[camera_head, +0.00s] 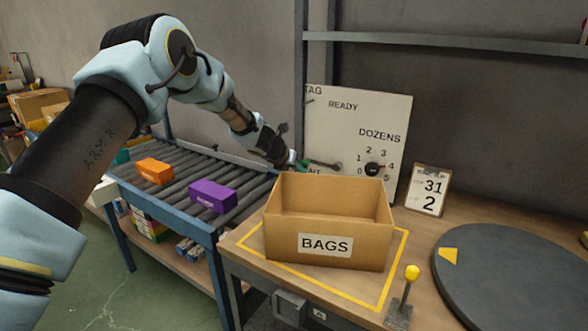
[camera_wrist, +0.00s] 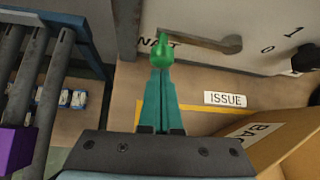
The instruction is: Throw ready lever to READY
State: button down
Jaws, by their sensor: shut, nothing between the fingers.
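The ready lever (camera_head: 322,163) is a grey bar on the white panel (camera_head: 350,130), with READY printed above and WAIT below, partly hidden. It points left from its pivot, near the WAIT word. In the wrist view the bar (camera_wrist: 205,41) runs to a green knob (camera_wrist: 162,66). My gripper (camera_head: 296,164) is at the lever's left end. Its teal fingers (camera_wrist: 161,80) are shut and empty, with their tips at the knob in the wrist view. I cannot tell whether they touch it.
An open BAGS box (camera_head: 325,245) stands on the table just below the panel. A DOZENS dial (camera_head: 374,169) is right of the lever. A roller conveyor (camera_head: 180,172) with orange and purple boxes lies left. A yellow-knobbed lever (camera_head: 411,273) and dark turntable (camera_head: 510,280) are at right.

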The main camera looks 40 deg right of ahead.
aim_at(306, 162)
jog(key=shift+d+f, duration=0.35)
jog(key=shift+d, duration=0.05)
jog(key=shift+r, duration=0.15)
jog(key=shift+r+p, duration=0.85)
jog(key=shift+r, duration=0.45)
jog(key=shift+s+d+r+t, duration=0.1)
jog(key=shift+s+r+t, duration=0.1)
jog(key=shift+t, duration=0.1)
jog(key=shift+s+r+m+t+y+b, duration=0.1)
jog(key=shift+r+m+t+y+b, duration=0.25)
jog(key=shift+m+t, duration=0.5)
jog(key=s+d+r+m+t+b, duration=0.2)
jog(key=s+r+m+t+b, duration=0.4)
jog(key=t+b, duration=0.5)
jog(key=shift+s+r+m+b, duration=0.4)
jog(key=shift+s+m+b, duration=0.4)
jog(key=shift+s, duration=0.35)
